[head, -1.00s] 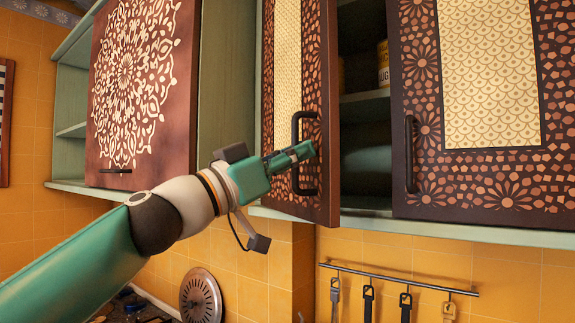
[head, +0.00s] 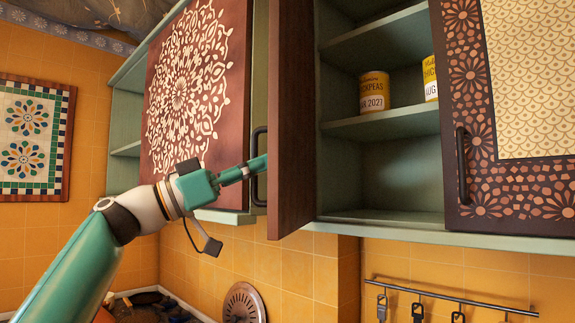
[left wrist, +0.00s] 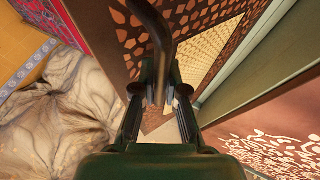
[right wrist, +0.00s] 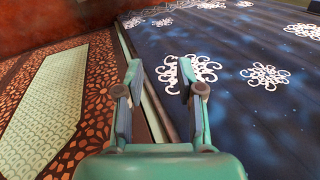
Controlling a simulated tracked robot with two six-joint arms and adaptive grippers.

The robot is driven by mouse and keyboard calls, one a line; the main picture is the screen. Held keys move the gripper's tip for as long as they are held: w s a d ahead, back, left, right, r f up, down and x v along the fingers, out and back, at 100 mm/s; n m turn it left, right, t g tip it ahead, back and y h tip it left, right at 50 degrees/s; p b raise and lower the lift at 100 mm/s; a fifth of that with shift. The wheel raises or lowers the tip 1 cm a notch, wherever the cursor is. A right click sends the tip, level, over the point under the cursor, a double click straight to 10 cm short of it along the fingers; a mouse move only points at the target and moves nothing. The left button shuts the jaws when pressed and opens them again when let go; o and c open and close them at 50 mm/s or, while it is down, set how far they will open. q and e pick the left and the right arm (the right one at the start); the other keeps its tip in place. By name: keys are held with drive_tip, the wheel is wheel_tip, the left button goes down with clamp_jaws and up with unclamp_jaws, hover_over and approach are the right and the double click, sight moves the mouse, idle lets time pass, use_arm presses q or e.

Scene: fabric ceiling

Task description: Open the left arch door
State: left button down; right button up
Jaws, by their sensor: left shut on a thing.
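The left arch door (head: 291,120) is swung wide open and shows nearly edge-on in the head view, with its patterned face turned left. Its dark handle (head: 259,165) sticks out on that face. My left gripper (head: 257,166) is at the handle, its tips partly hidden. In the left wrist view the fingers (left wrist: 160,95) are shut around the handle bar (left wrist: 160,40), in front of the patterned door face (left wrist: 205,60). My right gripper (right wrist: 160,95) is open and empty in the right wrist view; it is not in the head view.
The opened cabinet holds yellow cans (head: 374,92) on its green shelf (head: 390,122). The right arch door (head: 520,120) is closed. A door with a white mandala (head: 190,90) is close on the left. A hook rail (head: 450,298) hangs below.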

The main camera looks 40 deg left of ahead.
use_arm(q)
drive_tip(key=a+p, duration=0.5)
drive_tip(key=a, duration=0.5)
drive_tip(key=shift+s+a+p, duration=0.25)
drive_tip(key=shift+s+p, duration=0.05)
drive_tip(key=shift+s, duration=0.15)
drive_tip(key=c, duration=1.2)
unclamp_jaws()
drive_tip(key=v, duration=1.2)
drive_tip(key=shift+a+f, duration=0.1)
